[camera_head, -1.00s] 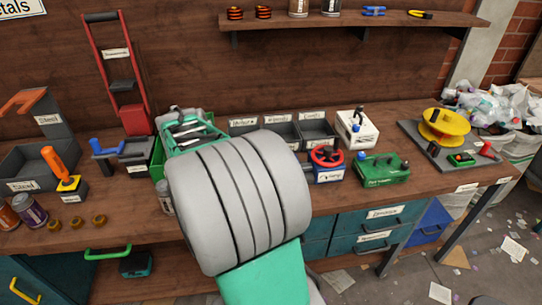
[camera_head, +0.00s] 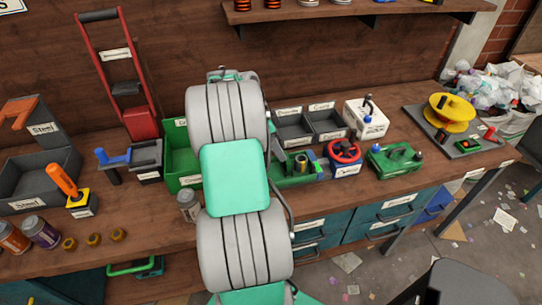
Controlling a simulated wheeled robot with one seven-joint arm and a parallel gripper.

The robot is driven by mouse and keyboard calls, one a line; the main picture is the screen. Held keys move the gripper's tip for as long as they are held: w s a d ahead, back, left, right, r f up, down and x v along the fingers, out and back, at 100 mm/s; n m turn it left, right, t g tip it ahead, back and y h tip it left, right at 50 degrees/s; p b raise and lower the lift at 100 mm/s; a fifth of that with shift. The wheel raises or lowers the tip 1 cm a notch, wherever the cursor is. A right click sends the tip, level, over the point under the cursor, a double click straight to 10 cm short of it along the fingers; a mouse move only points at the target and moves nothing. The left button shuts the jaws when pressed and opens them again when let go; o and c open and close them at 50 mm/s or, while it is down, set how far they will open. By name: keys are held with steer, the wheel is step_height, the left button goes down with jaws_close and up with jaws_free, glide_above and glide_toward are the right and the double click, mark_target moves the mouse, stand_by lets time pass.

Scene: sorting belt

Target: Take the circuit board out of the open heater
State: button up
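A green piece with small upright parts (camera_head: 297,181), one of them a cylinder, shows right of my arm on the bench. It looks like a circuit board, but my arm covers its left side. I cannot tell whether it lies in a heater. No open heater can be made out for sure. My arm stands upright across the middle of the view, and my gripper's fingers are hidden behind it.
A green bin (camera_head: 172,153) is left of my arm, with a red-framed press (camera_head: 140,122) behind. Dark bins (camera_head: 326,122), a white box (camera_head: 366,120), a red-wheeled device (camera_head: 344,153) and a green device (camera_head: 396,158) stand to the right. A small can (camera_head: 188,206) stands close to my arm.

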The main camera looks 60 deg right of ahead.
mark_target(286, 163)
steer(key=p+x, duration=0.2)
steer(key=x, duration=0.5)
steer(key=shift+s+d+f, duration=0.15)
steer(key=shift+s+f, duration=0.05)
steer(key=shift+f, duration=0.1)
steer(key=c, duration=1.4)
steer(key=shift+c, duration=0.3)
steer(key=shift+r, duration=0.15)
